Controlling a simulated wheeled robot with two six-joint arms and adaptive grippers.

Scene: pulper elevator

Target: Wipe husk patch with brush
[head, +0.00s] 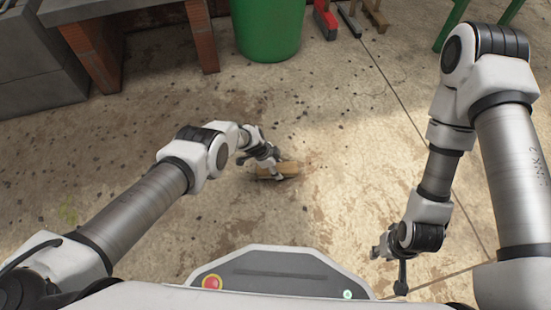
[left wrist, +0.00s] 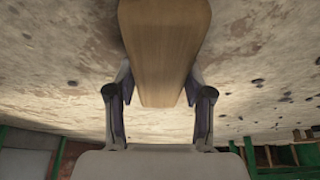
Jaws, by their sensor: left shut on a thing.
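My left gripper (head: 272,166) is low over the concrete floor in the middle of the head view, shut on a brush (head: 289,169). The brush shows as a light wooden block at or close to the floor; I cannot tell whether it touches. In the left wrist view its wooden body (left wrist: 165,50) sits between the two fingers of my left gripper (left wrist: 160,100). The bristles are hidden. Dark specks lie scattered over the floor, but I cannot pick out a distinct husk patch. My right gripper (head: 392,270) hangs empty at the lower right, its opening unclear.
A green bin (head: 268,30) stands at the back. A brick-legged concrete bench (head: 130,12) is at the back left. A red object (head: 326,20) lies right of the bin, and green legs (head: 452,22) stand at the upper right. The stained floor (head: 340,120) between is open.

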